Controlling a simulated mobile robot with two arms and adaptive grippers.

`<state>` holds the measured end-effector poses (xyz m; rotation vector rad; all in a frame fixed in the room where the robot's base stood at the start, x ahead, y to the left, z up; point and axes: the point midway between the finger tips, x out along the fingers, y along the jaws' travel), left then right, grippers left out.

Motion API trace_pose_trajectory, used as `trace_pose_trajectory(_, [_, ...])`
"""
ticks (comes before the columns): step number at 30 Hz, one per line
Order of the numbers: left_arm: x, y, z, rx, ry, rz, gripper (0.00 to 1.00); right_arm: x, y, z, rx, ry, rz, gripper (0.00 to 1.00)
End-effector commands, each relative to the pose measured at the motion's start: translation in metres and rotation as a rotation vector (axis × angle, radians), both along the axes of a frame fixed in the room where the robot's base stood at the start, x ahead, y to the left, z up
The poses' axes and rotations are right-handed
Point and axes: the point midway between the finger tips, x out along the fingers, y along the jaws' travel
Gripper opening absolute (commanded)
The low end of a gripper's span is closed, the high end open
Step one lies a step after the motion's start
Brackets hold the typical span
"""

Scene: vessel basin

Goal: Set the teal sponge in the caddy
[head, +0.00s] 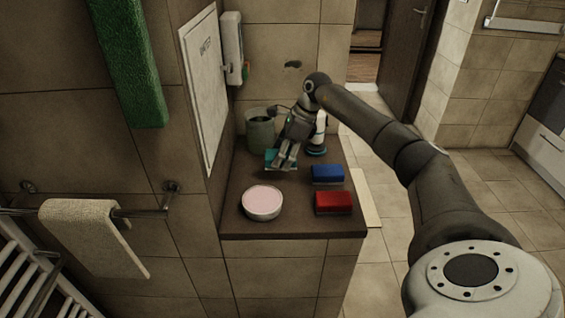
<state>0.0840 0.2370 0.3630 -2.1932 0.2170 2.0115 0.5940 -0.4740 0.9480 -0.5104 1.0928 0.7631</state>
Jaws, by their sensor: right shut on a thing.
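The teal sponge (272,158) is at the back of the dark counter, under my right gripper (284,163). The right gripper points down and is shut on the sponge, covering part of it. I cannot tell whether the sponge touches the counter. A round grey-green open container (260,132), which looks like the caddy, stands just behind and to the left of the sponge. The sponge is outside it. My left gripper is not in view.
A blue sponge (327,173) and a red sponge (333,202) lie at the counter's right side. A white bowl with pink contents (262,202) stands at the front left. The wall borders the counter's left.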

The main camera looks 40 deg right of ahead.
Motion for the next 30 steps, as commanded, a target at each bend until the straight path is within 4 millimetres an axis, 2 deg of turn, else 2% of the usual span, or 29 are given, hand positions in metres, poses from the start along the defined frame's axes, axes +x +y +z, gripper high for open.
trace_pose_trajectory(3, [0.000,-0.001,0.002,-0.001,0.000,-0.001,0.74,0.008,-0.006,-0.010,0.001,0.000,-0.002,0.41])
trace_pose_trajectory(13, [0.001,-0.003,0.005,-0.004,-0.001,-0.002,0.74,0.014,-0.012,-0.024,0.001,0.003,-0.001,0.41])
trace_pose_trajectory(19, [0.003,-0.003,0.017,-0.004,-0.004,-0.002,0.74,0.013,-0.012,-0.050,0.001,0.002,0.000,0.41])
trace_pose_trajectory(29, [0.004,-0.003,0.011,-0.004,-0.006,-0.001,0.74,0.013,-0.012,-0.056,-0.001,0.001,0.000,0.41])
trace_pose_trajectory(30, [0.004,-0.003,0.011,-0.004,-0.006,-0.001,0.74,0.013,-0.012,-0.056,-0.001,0.001,0.000,0.54])
